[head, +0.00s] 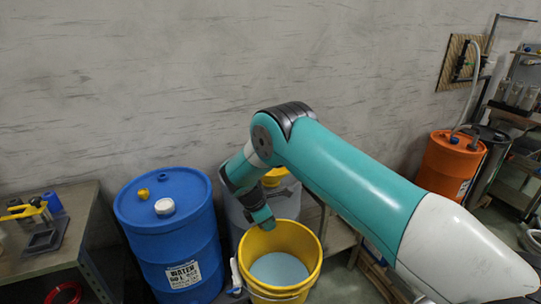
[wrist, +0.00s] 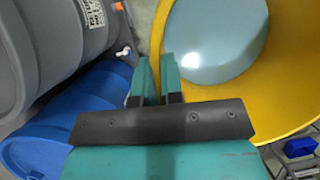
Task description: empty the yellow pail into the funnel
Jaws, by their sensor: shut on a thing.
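The yellow pail (head: 303,243) is low in the middle of the head view, roughly upright, with pale blue contents (head: 279,269). In the wrist view the pail (wrist: 275,112) fills the right side, its pale blue contents (wrist: 215,40) showing a bright glint. My gripper (head: 265,222) is at the pail's far-left rim, and its two teal fingers (wrist: 158,72) are shut on the rim. I cannot make out a funnel for certain. A yellow piece (head: 275,178) on a grey drum behind my arm is partly hidden.
A blue drum (head: 165,225) stands left of the pail, the grey drum (head: 284,200) behind it. A workbench (head: 75,213) with tools is at the left. An orange drum (head: 450,165) and shelving are at the far right. The wall is close behind.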

